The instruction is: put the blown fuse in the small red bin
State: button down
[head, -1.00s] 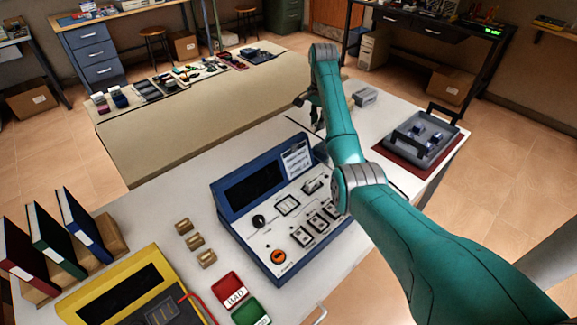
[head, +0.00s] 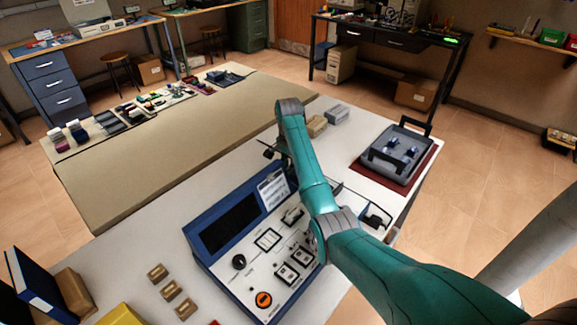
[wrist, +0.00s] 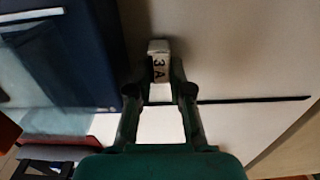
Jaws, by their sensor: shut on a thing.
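In the head view my gripper (head: 272,151) is small and dark, just behind the far edge of the blue test panel (head: 215,222); the fuse cannot be made out there. Of the small red bin only a red sliver (head: 214,322) shows at the bottom edge of the head view, nearer me than the panel.
Several small tan blocks (head: 170,290) stand left of the panel. A blue binder (head: 38,285) is at the left. A grey tray (head: 402,152) on a red mat stands far right. A tan block (head: 317,126) and a grey block (head: 337,115) lie behind my arm.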

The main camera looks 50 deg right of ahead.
jog(key=shift+f, duration=0.2)
jog(key=c, duration=1.3)
grip_release()
jog(key=shift+f, duration=0.1)
jog(key=shift+c, duration=0.2)
